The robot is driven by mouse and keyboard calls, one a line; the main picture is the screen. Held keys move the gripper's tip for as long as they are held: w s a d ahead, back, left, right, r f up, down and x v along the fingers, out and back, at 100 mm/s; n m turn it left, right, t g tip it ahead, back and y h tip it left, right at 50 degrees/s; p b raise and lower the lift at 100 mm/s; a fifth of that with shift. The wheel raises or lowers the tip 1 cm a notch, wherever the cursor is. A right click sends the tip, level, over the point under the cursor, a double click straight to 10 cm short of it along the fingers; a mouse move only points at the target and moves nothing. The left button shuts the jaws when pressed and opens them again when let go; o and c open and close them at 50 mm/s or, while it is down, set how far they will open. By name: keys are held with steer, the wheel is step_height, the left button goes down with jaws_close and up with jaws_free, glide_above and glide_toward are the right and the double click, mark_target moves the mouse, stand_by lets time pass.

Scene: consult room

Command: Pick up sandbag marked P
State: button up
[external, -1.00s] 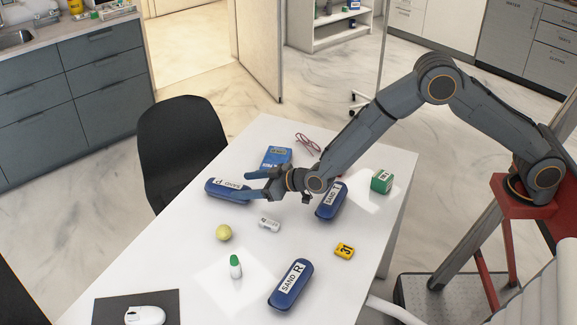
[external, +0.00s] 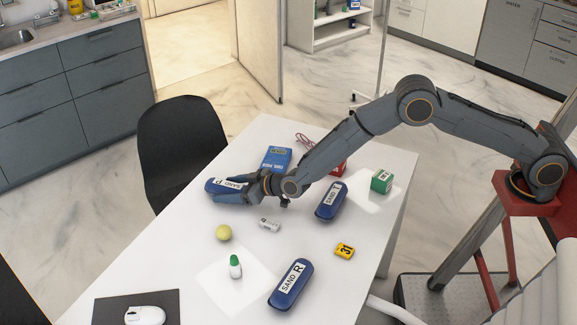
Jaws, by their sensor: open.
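The sandbag marked P (external: 214,184) is a blue rounded bag with a white label, lying at the far left edge of the white table. My gripper (external: 222,191) is open at the sandbag, with its fingers reaching along it from the right. The fingers hide part of the sandbag, and I cannot tell whether they touch it. A second blue sandbag (external: 331,202) lies right of my gripper, its letter hard to read. A third sandbag, marked R (external: 290,285), lies near the front of the table.
A black chair (external: 185,140) stands beyond the left edge.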

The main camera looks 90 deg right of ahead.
jaws_close()
steer(key=shift+r, duration=0.2)
